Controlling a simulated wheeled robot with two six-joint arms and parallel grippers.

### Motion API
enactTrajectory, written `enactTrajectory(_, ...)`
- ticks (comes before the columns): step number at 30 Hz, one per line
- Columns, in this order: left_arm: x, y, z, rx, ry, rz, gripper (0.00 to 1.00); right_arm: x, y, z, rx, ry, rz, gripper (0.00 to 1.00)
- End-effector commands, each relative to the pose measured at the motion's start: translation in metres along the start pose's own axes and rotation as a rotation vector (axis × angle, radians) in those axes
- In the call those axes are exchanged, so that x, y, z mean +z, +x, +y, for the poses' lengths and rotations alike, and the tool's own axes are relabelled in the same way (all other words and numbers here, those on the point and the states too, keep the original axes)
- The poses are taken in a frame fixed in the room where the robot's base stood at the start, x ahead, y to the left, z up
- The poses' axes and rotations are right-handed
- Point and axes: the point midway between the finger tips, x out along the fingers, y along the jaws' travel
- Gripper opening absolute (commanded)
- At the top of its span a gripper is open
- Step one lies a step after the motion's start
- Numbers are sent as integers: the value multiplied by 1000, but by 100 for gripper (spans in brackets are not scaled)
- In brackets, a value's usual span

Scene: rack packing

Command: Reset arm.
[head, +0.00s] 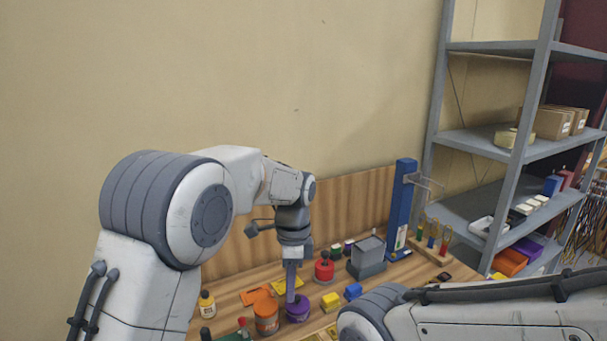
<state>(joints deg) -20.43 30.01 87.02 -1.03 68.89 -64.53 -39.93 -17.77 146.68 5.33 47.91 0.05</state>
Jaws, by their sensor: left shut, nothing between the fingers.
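My left arm comes in from the left and bends over the wooden table. My left gripper (291,283) points down and is shut, with nothing held. Its tips are close to a purple round container (298,308); I cannot tell whether they touch it. An orange jar (266,316) stands just left of it. My right arm crosses the lower right of the view, and its gripper is out of view.
On the table (385,281) are a red container (324,267), a yellow block (330,301), a blue block (353,291), a grey box (368,258) and a blue post (401,205). A yellow-capped bottle (207,305) stands left. A grey metal shelf (487,141) stands right.

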Motion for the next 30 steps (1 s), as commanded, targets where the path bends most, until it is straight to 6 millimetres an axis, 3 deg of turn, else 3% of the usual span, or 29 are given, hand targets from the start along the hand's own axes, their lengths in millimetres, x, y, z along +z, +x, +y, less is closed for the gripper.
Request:
enactTrajectory(1,-6,-2,29,-13,-66,14,0,0,8,1,0,0,0,60)
enactTrajectory(5,-11,-2,98,-32,-268,55,0,1,16,1,0,0,0,60)
enactTrajectory(9,-3,12,172,-37,-486,102,0,1,26,2,0,0,0,60)
enactTrajectory(12,9,28,216,-32,-624,133,0,2,31,2,0,0,0,60)
enactTrajectory(15,21,43,247,-23,-734,155,0,2,34,2,0,0,0,60)
enactTrajectory(21,34,60,274,-12,-841,175,0,2,36,3,0,0,0,60)
enactTrajectory(30,35,60,275,-11,-850,173,0,2,36,3,0,0,0,60)
